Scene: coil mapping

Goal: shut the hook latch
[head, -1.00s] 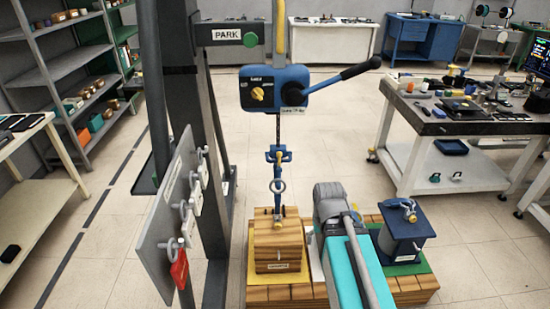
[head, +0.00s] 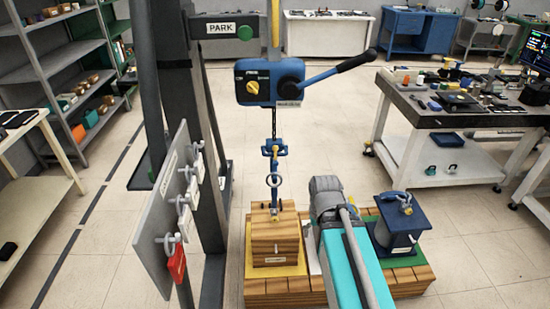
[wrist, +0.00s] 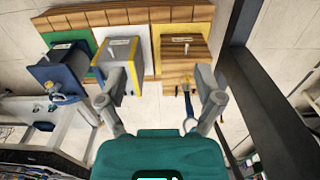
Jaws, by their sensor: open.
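The hoist's blue hook (head: 275,150) hangs on a chain above a wooden block (head: 275,243), with a small yellow part on it that may be the latch. Whether the latch is open or shut is too small to tell. A pale ring (head: 274,181) shows just below the hook, above the block. In the wrist view my gripper (wrist: 160,80) is open, its two grey fingers spread wide. The wooden block (wrist: 180,52) lies beyond the right finger, and a small blue-and-yellow fitting with a ring (wrist: 189,122) shows beside that finger. Nothing is held.
The blue hoist body (head: 268,82) has a lever (head: 335,72) reaching right. A dark post (head: 190,130) and a panel with shackles (head: 165,215) stand at left. A blue spool (head: 400,226) sits right on the pallet (head: 285,287). A grey-and-yellow box (wrist: 118,62) lies near the left finger.

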